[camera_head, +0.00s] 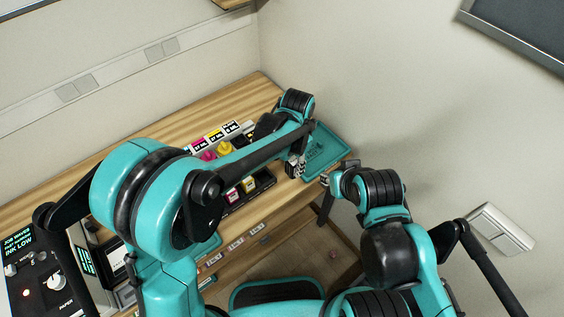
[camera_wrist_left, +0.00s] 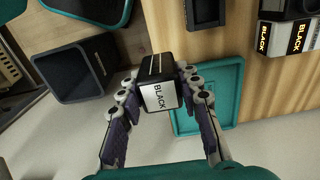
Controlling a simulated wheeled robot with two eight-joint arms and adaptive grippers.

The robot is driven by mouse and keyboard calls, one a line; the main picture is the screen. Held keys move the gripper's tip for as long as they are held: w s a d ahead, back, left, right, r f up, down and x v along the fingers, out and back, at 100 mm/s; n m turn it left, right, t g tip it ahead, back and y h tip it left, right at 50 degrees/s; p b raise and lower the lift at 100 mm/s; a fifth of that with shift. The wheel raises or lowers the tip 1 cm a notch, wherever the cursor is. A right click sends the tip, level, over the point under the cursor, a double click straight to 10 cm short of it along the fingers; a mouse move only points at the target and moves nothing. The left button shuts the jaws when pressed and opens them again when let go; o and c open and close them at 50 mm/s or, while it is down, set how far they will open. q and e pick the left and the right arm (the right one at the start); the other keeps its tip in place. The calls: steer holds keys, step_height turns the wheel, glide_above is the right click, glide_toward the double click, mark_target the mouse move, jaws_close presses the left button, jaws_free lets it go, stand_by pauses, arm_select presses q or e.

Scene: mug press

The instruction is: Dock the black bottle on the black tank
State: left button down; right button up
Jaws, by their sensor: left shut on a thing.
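The black bottle (camera_wrist_left: 158,88), a dark block with a white face reading BLACK, is in my left gripper (camera_wrist_left: 158,98). In the left wrist view the fingers press on both of its sides. In the head view my left gripper (camera_head: 296,167) is at the bench's right end beside the teal tray, partly hidden by its arm. A black block with white BLACK labels (camera_wrist_left: 297,38), seemingly the black tank, is at the upper right of the left wrist view, apart from the bottle. My right gripper (camera_head: 328,179) is small near the bench's right corner; its jaw state is unclear.
The teal tray (camera_head: 328,153) lies at the bench's right end and shows behind the bottle in the wrist view (camera_wrist_left: 236,104). Labelled units, magenta and yellow (camera_head: 214,136), stand along the back. A dark holder (camera_head: 264,182) has coloured cartridges. A dark open bin (camera_wrist_left: 75,70) is at left.

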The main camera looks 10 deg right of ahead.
arm_select(q)
steer(key=w+a+r+n+p, duration=0.15)
steer(key=w+a+p, duration=0.25)
steer(key=w+a, duration=0.45)
steer(key=w+a+r+n+p, duration=0.1)
steer(key=w+a+n+p, duration=0.2)
steer(key=w+a, duration=0.6)
steer(key=shift+w+d+f+b, duration=0.2)
steer(key=shift+f+b, duration=0.3)
steer(key=shift+f, duration=0.4)
steer(key=shift+w+d+f+b, duration=0.1)
steer(key=shift+w+f+b, duration=0.1)
steer(key=shift+f+b, duration=0.5)
steer(key=shift+w+d+f+b, duration=0.1)
steer(key=shift+w+f+b, duration=0.15)
steer(key=shift+f, duration=0.8)
steer(key=shift+s+b, duration=0.1)
steer(key=shift+b, duration=0.25)
steer(key=shift+f+b, duration=0.4)
steer(key=shift+f, duration=0.15)
steer(key=c, duration=1.5)
jaws_free()
steer(key=shift+o, duration=0.8)
